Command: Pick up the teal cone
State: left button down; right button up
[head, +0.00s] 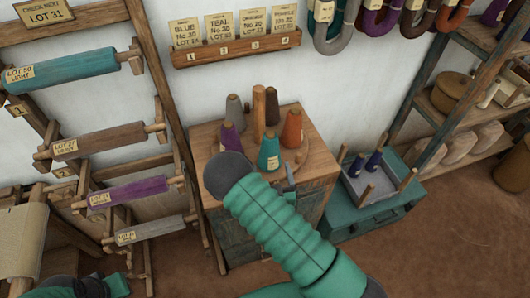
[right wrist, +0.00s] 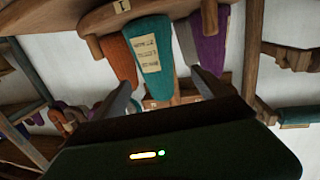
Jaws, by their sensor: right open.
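The teal cone (head: 269,151) stands upright on a round wooden stand on the small cabinet, at the front among other cones. In the right wrist view, which looks upside down, the teal cone (right wrist: 148,58) with its paper label is straight ahead. My right gripper (right wrist: 161,79) is open there, its two grey fingers apart near the cone's narrow end, with nothing held. In the head view my green forearm hides most of the right gripper (head: 289,180); a grey part shows just right of the cone. My left arm (head: 95,287) shows only in part at the bottom left; its jaws cannot be made out.
Close around the teal cone stand a purple cone (head: 231,138), an orange cone (head: 291,128), a grey cone (head: 235,112) and brown ones. A rack of labelled rolls (head: 88,70) is at left. A teal chest (head: 375,212) with a tray stands right of the cabinet (head: 318,166).

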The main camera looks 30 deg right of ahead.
aim_at(271, 154)
jog(key=p+x, duration=0.1)
jog(key=x, duration=0.2)
jog(key=r+p+x, duration=0.1)
jog(key=x, duration=0.2)
jog(key=p+x, duration=0.1)
jog(key=x, duration=0.2)
jog(key=shift+d+r, duration=0.2)
jog(key=shift+d, duration=0.15)
jog(key=shift+w+f, duration=0.1)
jog(key=shift+w, duration=0.1)
jog(key=shift+d, duration=0.1)
jog(key=c, duration=1.7)
jog(key=shift+o, duration=0.2)
